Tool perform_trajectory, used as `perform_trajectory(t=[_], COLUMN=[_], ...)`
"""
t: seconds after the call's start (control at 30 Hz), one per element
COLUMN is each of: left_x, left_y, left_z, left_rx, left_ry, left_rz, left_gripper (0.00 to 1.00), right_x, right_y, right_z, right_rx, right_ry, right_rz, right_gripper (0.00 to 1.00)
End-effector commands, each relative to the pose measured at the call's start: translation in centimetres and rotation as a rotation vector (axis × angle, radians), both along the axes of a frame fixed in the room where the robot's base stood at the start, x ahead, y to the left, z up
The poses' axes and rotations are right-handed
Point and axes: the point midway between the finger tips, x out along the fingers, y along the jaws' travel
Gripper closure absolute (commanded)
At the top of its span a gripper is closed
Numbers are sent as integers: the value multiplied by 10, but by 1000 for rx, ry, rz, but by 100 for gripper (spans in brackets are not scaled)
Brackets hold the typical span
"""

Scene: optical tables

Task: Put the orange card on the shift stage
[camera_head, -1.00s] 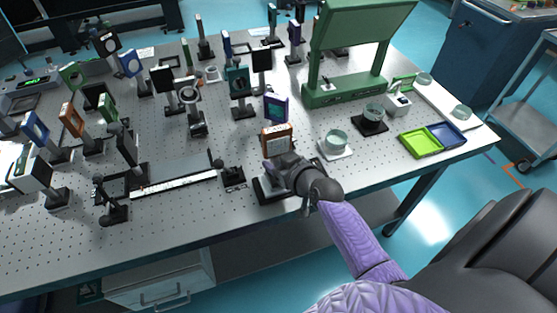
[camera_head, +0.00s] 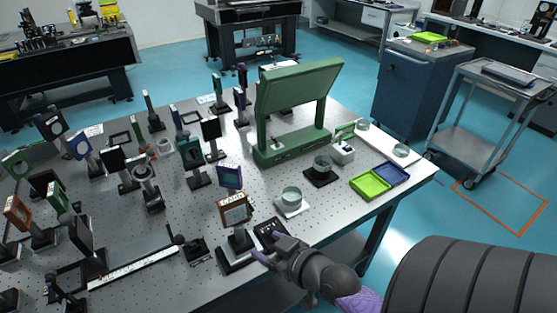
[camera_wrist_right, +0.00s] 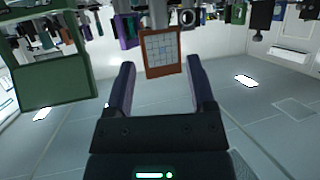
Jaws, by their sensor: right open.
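My right gripper (camera_head: 268,246) is open and empty, just right of the post and low beside the stage. In the right wrist view the card (camera_wrist_right: 162,52) shows its gridded face beyond the two spread fingers, with nothing between them. My left gripper is out of view.
A glass dish (camera_head: 291,196) on a white plate stands behind my right gripper. A green frame (camera_head: 290,148) stands farther back. Green (camera_head: 370,185) and blue (camera_head: 392,174) trays lie at the right. Several posted optics crowd the left; a long rail (camera_head: 135,265) lies left of the stage.

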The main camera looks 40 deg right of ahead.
Motion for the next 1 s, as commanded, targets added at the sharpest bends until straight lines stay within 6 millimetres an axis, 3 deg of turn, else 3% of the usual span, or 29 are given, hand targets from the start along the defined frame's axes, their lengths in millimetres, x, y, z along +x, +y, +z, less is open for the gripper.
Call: perform_trajectory(t=[0.1, 0.17, 0.27, 0.33, 0.4, 0.5, 0.6, 0.7, 1.0], left_x=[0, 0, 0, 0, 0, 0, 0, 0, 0], left_y=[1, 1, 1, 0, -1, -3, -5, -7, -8], left_z=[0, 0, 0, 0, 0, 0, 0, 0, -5], left_rx=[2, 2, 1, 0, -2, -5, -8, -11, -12], left_ry=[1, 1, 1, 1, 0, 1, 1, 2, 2], left_rz=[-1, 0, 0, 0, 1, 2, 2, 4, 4], left_gripper=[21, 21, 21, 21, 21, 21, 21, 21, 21], right_x=[-2, -4, -22, -56, -104, -178, -236, -263, -269], right_y=[0, 0, 5, 17, 35, 58, 68, 70, 69], right_z=[1, -11, -76, -147, -209, -267, -291, -298, -303], right_rx=[1, 3, 14, 8, -15, -72, -130, -163, -168], right_ry=[0, 27, 193, 391, 596, 849, 1016, 1092, 1106], right_rz=[0, -7, -32, -35, -11, 59, 128, 165, 170], right_gripper=[30, 30, 30, 30, 30, 30, 30, 30, 30])
